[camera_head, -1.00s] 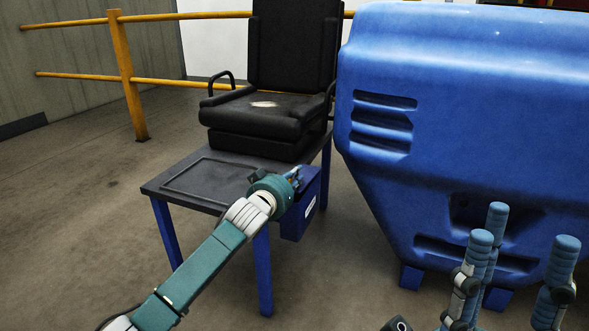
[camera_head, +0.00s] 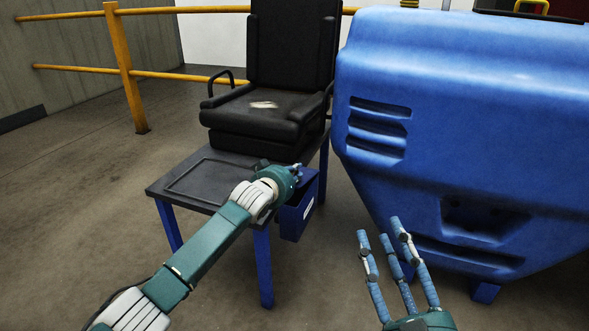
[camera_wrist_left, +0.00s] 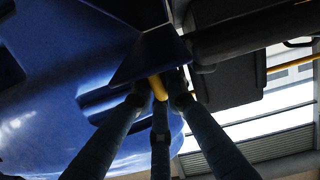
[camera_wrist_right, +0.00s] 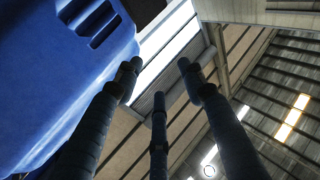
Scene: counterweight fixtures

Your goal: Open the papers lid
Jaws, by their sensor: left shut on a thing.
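The blue papers box (camera_head: 296,218), with a white label, hangs on the right side of the low table. My left gripper (camera_head: 292,172) is at its top edge and hides part of it. In the left wrist view, my left fingers (camera_wrist_left: 158,96) are shut around a yellow handle (camera_wrist_left: 156,85) below a dark blue panel (camera_wrist_left: 150,54), which looks like the lid. I cannot tell how far the lid is raised. My right gripper (camera_head: 381,232) is open and empty, away from the box; its spread fingers also show in the right wrist view (camera_wrist_right: 160,88).
A black seat (camera_head: 262,120) stands on the dark table (camera_head: 195,180) behind my left gripper. A large blue housing (camera_head: 470,120) fills the right side. A yellow railing (camera_head: 125,75) runs behind. The floor at the left is clear.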

